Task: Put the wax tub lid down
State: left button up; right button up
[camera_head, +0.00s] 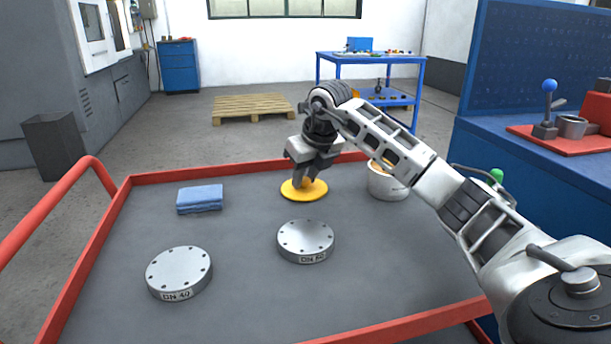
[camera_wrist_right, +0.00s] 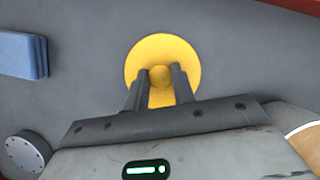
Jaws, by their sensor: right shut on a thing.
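The wax tub lid (camera_head: 303,193) is a yellow disc with a knob at its centre. It is at or just above the grey cart top near the back red rim; I cannot tell whether it touches. My right gripper (camera_head: 305,180) is above it, shut on the lid's knob. In the right wrist view the two fingers (camera_wrist_right: 161,82) close on either side of the knob of the lid (camera_wrist_right: 150,52). The white wax tub (camera_head: 388,185) stands to the right of the lid, with yellow showing inside and partly hidden by my right arm. My left gripper is out of view.
Two grey discs marked DN, one front left (camera_head: 179,272) and one in the middle (camera_head: 306,241), lie on the cart top (camera_head: 240,270). A folded blue cloth (camera_head: 200,198) lies back left. A red rim (camera_head: 150,178) borders the cart. Clear surface lies between cloth and lid.

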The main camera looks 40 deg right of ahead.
jog(key=o, duration=1)
jog(key=shift+c, duration=0.2)
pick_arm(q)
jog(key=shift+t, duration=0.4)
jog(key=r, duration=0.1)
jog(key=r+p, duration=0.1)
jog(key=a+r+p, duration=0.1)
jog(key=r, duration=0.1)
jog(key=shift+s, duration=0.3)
pick_arm(e)
jog(key=v, duration=1.2)
jog(key=shift+r, duration=0.1)
